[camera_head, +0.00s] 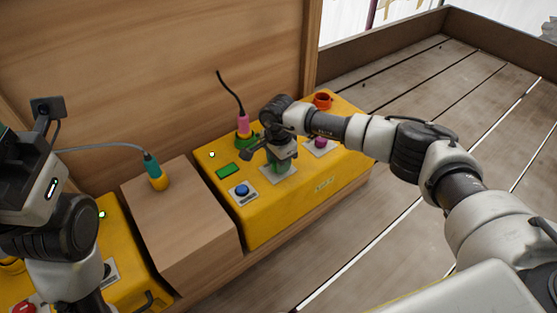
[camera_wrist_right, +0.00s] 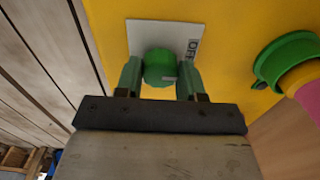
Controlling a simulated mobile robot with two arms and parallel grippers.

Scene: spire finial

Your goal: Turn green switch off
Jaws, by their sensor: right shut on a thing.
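The green switch (camera_wrist_right: 160,68) is a round green knob on a white plate (camera_wrist_right: 146,30) fixed to a yellow console. An "OFF" label is printed on the plate beside the knob, to the right in the right wrist view. My right gripper (camera_wrist_right: 161,78) points down at the plate with its green fingers on either side of the knob, shut on it. In the head view my right gripper (camera_head: 277,166) hides most of the knob. My left arm is at the left edge of the head view; its fingers do not show clearly.
The yellow console (camera_head: 262,222) also bears a blue button (camera_head: 242,190), a purple knob (camera_head: 320,142), a red-orange cup-like part (camera_head: 323,100) and a pink plug (camera_head: 244,124) in a green socket. A wooden block (camera_head: 185,225) with a teal-and-yellow plug (camera_head: 154,172) stands left.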

